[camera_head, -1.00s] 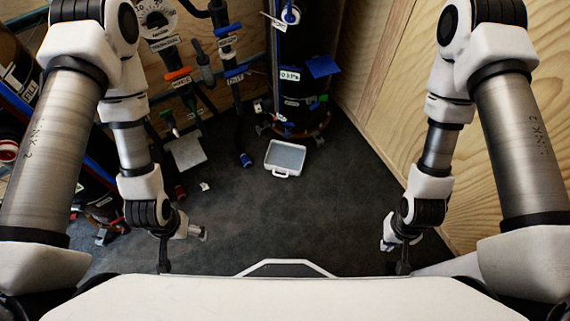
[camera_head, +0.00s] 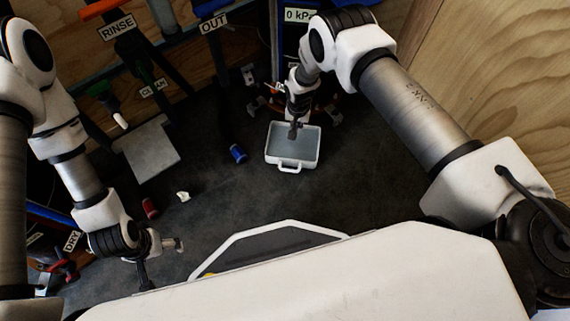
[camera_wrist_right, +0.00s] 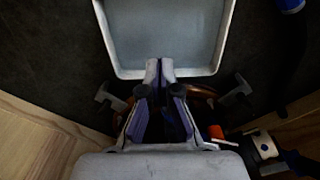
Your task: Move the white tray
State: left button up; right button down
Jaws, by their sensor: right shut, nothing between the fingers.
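The white tray (camera_head: 271,158) lies on the dark floor, a shallow box with a grey-blue inside and a handle on its near side. My right gripper (camera_head: 294,133) is above the tray's far rim, pointing down, shut and empty.
A blue-capped hose end (camera_head: 238,153) is left of the tray. A grey plate (camera_head: 150,150), a small white piece (camera_head: 183,196) and a red fitting (camera_head: 150,208) are further left. A plywood wall (camera_head: 480,90) stands at the right. The floor in front of the tray is clear.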

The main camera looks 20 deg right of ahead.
aim_at(296, 153)
jog(key=f+b, duration=0.2)
jog(key=f, duration=0.2)
jog(key=s+f+b, duration=0.1)
jog(key=f+b, duration=0.1)
jog(key=f, duration=0.3)
jog(key=f+b, duration=0.2)
jog(key=f, duration=0.2)
jog(key=shift+s+a+f, duration=0.1)
jog(key=shift+s+f, duration=0.15)
jog(key=shift+s, duration=0.05)
jog(key=shift+s+a+r, duration=0.15)
jog(key=shift+s+a, duration=0.15)
jog(key=shift+s, duration=0.3)
jog(key=shift+s+a+r, duration=0.15)
jog(key=shift+s+a, duration=0.1)
jog(key=shift+s, duration=0.35)
pick_arm(q)
notch_tip(296, 153, down, 8)
pick_arm(e)
jog(key=shift+s+a, duration=0.2)
jog(key=shift+s, duration=0.3)
pick_arm(q)
jog(key=shift+s, duration=0.1)
